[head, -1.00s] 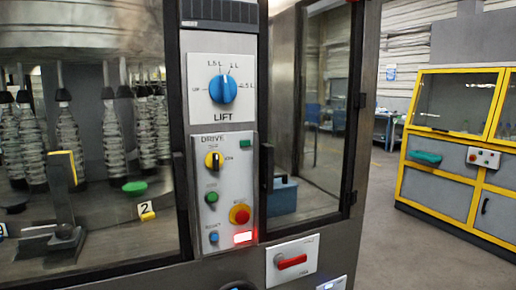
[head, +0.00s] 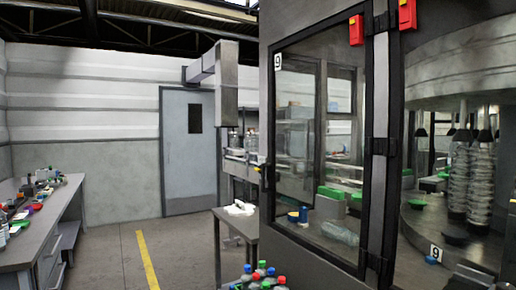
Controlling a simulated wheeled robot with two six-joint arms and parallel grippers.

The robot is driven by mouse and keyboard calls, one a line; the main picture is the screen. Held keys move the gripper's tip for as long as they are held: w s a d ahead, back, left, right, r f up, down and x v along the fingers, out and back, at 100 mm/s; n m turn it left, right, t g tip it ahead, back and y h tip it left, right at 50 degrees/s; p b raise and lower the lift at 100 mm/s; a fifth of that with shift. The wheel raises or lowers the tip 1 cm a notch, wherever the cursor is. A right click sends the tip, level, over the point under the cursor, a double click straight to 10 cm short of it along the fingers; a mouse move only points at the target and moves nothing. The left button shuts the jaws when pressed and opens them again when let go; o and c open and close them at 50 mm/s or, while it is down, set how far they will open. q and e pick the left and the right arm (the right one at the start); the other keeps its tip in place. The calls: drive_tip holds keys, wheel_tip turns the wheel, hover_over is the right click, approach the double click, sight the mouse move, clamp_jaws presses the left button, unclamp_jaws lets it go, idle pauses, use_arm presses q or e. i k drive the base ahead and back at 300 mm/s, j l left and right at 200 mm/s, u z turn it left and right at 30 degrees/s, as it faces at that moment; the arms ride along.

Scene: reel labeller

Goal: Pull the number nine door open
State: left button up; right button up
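The number nine door (head: 303,135) is a dark-framed glass door on the grey machine, right of the middle in the head view. A small white label "9" (head: 278,62) sits at its upper left corner. A small dark handle (head: 264,176) seems to be on its left edge. Dark hinges (head: 380,146) are on its right side. The door looks closed. Neither of my grippers is in view.
A second "9" plate (head: 435,252) stands inside by the bottles (head: 459,180). Red switch boxes (head: 356,30) are above. Colour-capped bottles (head: 262,275) stand in front of the door, by a small grey table (head: 240,222). A workbench (head: 40,230) is at left; floor between is clear.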

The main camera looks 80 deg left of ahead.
sight(354, 15)
drive_tip(key=u, duration=1.9)
